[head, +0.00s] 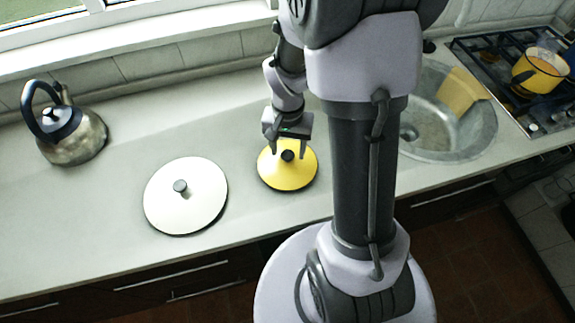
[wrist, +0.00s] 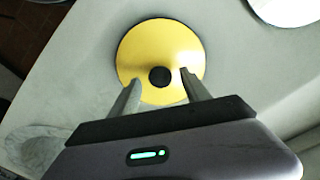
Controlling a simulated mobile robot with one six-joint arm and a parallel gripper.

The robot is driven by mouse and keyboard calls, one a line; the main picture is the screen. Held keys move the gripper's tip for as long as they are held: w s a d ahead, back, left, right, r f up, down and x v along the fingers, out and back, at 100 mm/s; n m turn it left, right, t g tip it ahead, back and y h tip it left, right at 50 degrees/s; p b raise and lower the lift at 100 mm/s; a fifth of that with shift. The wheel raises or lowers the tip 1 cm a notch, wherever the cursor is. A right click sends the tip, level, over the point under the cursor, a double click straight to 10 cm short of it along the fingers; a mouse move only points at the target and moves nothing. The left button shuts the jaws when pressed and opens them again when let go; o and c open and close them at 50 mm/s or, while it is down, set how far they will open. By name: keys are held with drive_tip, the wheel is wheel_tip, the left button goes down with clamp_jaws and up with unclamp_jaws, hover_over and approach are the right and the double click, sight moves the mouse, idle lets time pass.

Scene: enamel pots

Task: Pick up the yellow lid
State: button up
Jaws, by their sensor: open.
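The yellow lid (head: 289,173) lies on the counter, a shallow cone with a dark round knob on top. It also shows in the wrist view (wrist: 160,48), with its knob (wrist: 159,77) just beyond and between the fingertips. My gripper (head: 289,152) is over the lid, pointing down, with its fingers apart on either side of the knob. In the wrist view my gripper (wrist: 158,77) is open and empty. I cannot tell whether the fingertips touch the lid.
A kettle (head: 65,128) stands at the far left. A sink (head: 445,110) is to the right, and a yellow pot (head: 540,70) sits on the stove (head: 510,75). The counter between kettle and lids is clear.

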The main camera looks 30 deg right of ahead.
drive_tip(key=shift+f, duration=0.85)
drive_tip(key=shift+r, duration=0.15)
clamp_jaws()
